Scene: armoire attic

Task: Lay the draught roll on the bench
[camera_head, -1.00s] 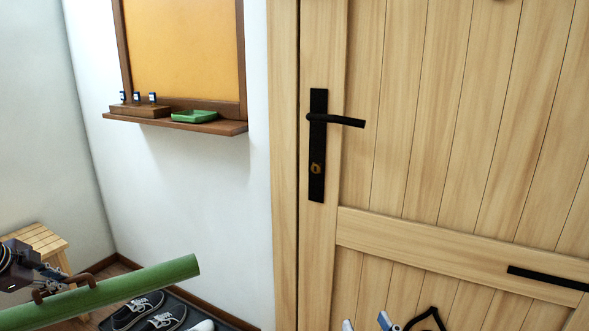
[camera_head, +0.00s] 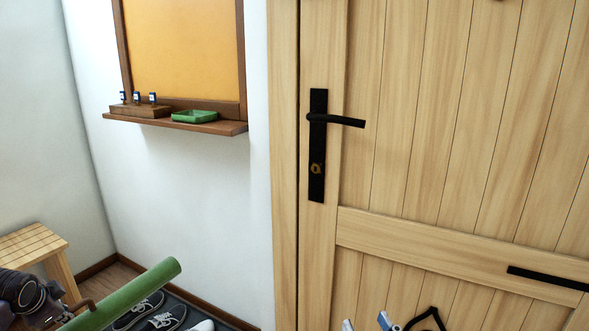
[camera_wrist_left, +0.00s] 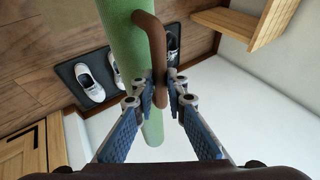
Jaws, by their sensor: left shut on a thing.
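The draught roll (camera_head: 125,295) is a long green cylinder with a brown handle, slanting up to the right at the lower left of the head view. It also shows in the left wrist view (camera_wrist_left: 125,45), where its brown handle (camera_wrist_left: 153,45) runs between the fingers. My left gripper (camera_wrist_left: 160,98) is shut on this handle and holds the roll in the air. The bench (camera_head: 32,242), of pale slatted wood, stands at the left, beyond my left arm; it also shows in the wrist view (camera_wrist_left: 235,22). My right gripper (camera_head: 366,322) shows only its fingertips, apart and empty.
A dark mat (camera_wrist_left: 65,75) with several shoes lies on the floor by the wall, partly behind the roll. A wooden door with a black handle (camera_head: 335,121) fills the right. A wall shelf (camera_head: 215,128) holds a green tray. The visible bench top is bare.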

